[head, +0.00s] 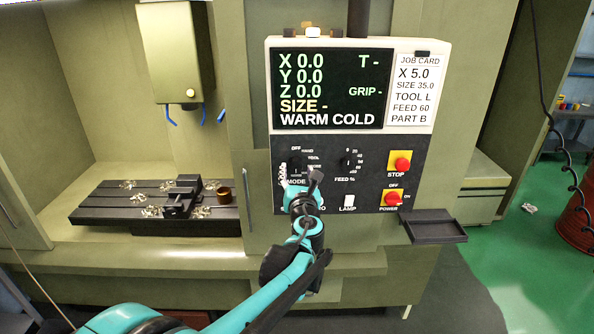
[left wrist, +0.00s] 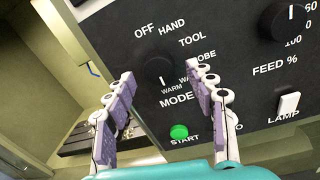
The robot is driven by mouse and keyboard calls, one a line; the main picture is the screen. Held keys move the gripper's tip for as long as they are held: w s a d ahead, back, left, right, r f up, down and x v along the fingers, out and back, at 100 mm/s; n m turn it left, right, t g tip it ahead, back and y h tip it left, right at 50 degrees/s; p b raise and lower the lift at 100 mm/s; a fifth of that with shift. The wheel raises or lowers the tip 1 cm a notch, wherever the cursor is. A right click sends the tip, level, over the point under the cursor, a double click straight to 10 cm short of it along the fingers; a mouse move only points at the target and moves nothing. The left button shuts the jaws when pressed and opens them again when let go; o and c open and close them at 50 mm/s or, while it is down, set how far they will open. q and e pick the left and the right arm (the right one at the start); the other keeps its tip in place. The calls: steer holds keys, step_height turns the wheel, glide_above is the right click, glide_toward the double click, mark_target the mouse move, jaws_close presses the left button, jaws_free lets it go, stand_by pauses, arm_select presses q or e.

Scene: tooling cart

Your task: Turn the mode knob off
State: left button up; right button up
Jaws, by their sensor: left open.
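The mode knob (head: 296,168) is a round black knob on the dark control panel, partly hidden behind my gripper in the head view. In the left wrist view the knob (left wrist: 159,69) shows a white mark on its lower side, toward the WARM label. OFF stands at its upper left, with HAND, TOOL and PROBE round to the right. My left gripper (head: 299,177) is open in front of the panel. In the left wrist view its fingers (left wrist: 160,76) stand either side of the knob, with visible gaps. Contact is not visible. My right gripper is not in view.
Below the knob is a green START button (left wrist: 179,132). To its right are the feed knob (head: 348,163), a lamp switch (head: 348,201), a red stop button (head: 402,164) and a red power switch (head: 393,199). The screen (head: 329,89) reads WARM COLD. A small tray (head: 433,227) juts out lower right.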

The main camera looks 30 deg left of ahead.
arm_select(q)
steer(key=shift+w+a, duration=0.45)
steer(key=shift+w, duration=0.15)
steer(key=shift+s, duration=0.1)
steer(key=c, duration=1.2)
steer(key=shift+o, duration=0.2)
